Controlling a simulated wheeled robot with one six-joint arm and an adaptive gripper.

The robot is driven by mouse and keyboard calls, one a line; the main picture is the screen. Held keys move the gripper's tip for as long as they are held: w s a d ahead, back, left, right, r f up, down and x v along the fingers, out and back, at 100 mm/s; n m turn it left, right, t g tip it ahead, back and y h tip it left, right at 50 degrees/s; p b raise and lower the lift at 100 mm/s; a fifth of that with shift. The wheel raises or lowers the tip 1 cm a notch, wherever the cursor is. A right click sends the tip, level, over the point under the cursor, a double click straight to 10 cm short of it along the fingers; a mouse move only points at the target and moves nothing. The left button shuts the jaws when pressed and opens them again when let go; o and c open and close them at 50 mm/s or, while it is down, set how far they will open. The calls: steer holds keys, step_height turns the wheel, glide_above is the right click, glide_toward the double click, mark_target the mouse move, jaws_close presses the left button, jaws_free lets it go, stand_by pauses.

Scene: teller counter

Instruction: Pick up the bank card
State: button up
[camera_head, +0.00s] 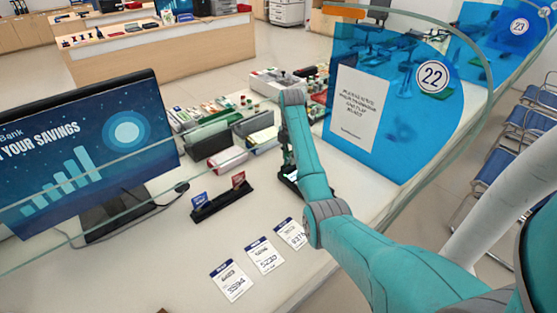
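A blue card (199,200) and a red card (239,180) stand in a long black holder (222,203) on the counter (185,270). Either could be the bank card; the frame does not tell which. The blue card is at the holder's left end, the red one at its right end. My gripper (288,167) points down to the right of the holder, apart from both cards. My teal arm hides much of it, so its fingers and anything between them cannot be made out.
Three printed slips, one of them a white slip (231,281), lie in front of the holder. A monitor (85,150) stands at the left. Trays and stationery (215,130) crowd the area behind. A blue screen (395,105) marked 22 and clear glass edge the right side.

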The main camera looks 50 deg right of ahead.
steer(key=shift+f, duration=0.45)
jaws_close()
